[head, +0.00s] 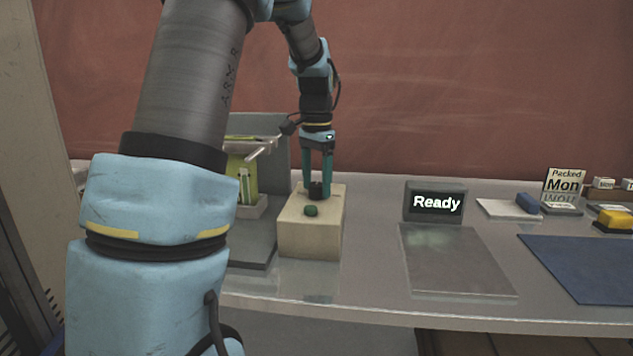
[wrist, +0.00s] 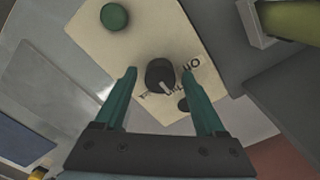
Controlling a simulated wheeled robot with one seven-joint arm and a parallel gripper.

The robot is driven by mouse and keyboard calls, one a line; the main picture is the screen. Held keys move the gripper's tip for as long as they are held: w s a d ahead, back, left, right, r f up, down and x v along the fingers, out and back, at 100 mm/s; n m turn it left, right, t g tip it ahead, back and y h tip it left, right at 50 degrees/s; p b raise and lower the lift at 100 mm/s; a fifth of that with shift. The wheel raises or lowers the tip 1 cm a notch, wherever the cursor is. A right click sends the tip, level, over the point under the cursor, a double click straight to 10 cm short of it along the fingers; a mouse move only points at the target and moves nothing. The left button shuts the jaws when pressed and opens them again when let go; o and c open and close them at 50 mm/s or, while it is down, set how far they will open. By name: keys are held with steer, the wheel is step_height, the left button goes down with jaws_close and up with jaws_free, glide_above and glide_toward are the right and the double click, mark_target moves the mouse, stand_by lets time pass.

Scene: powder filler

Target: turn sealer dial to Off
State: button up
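The sealer dial (head: 316,190) is a dark round knob on top of a beige box (head: 308,240). In the wrist view the dial (wrist: 160,74) has a pale pointer line aimed toward the lower right. Printed labels sit around its lower right side; one looks like "Off", upside down, and the others are too small or partly hidden to read. My gripper (head: 317,183) points down over the dial. In the wrist view its teal fingers (wrist: 159,78) are apart, one on each side of the dial, with gaps visible. Whether the tips reach its height is unclear.
A green button (head: 311,211) sits on the box in front of the dial. A grey machine with a yellow-green pouch (head: 248,178) stands left, close to the box. A "Ready" display (head: 435,202) and a grey plate (head: 455,260) lie right, with clear table between.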

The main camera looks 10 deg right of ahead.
jaws_close()
stand_by(0.3)
steer(key=shift+n, duration=0.4)
steer(key=n+p, duration=0.3)
steer(key=n, duration=0.2)
steer(key=shift+r+n, duration=0.1)
steer(key=shift+n, duration=0.2)
steer(key=n+p, duration=0.2)
steer(key=n, duration=0.3)
steer(key=shift+n, duration=0.3)
steer(key=shift+o, duration=0.5)
jaws_free()
